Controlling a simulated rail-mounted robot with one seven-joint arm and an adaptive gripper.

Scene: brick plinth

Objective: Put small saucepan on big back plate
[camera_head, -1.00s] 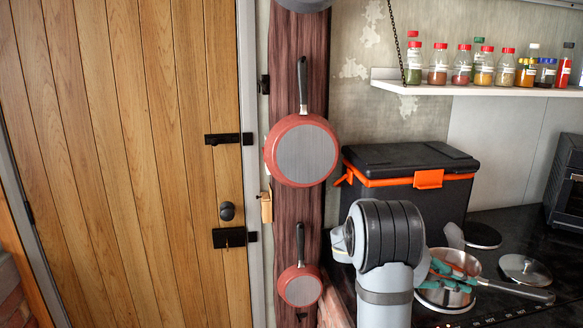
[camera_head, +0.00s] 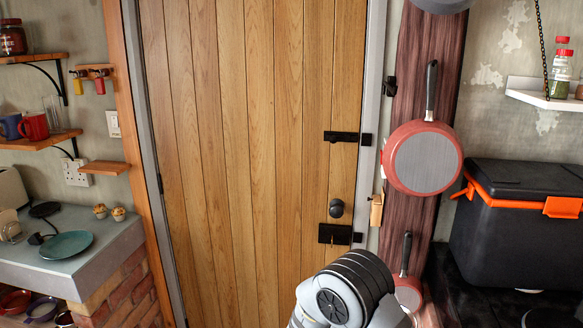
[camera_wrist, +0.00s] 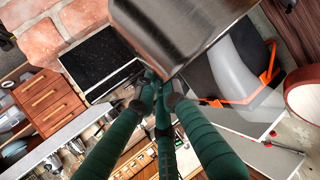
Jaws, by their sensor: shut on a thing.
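My gripper (camera_wrist: 160,88), with green fingers, is shut in the wrist view. It holds the steel saucepan (camera_wrist: 185,28), whose shiny wall fills the top middle of that view. The exact grip on its handle is hard to make out. In the head view my arm covers the lower middle, and the gripper and saucepan are not seen there. A dark round hob plate (camera_head: 548,317) shows at the bottom right edge of the head view, cut off by the frame. I cannot tell whether it is the big back plate.
A black cooler box (camera_head: 520,205) with orange latches stands on the dark worktop at right. Red frying pans (camera_head: 422,158) hang on a wooden post beside the door (camera_head: 260,150). A grey counter (camera_head: 60,255) with a teal plate (camera_head: 66,245) is at left.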

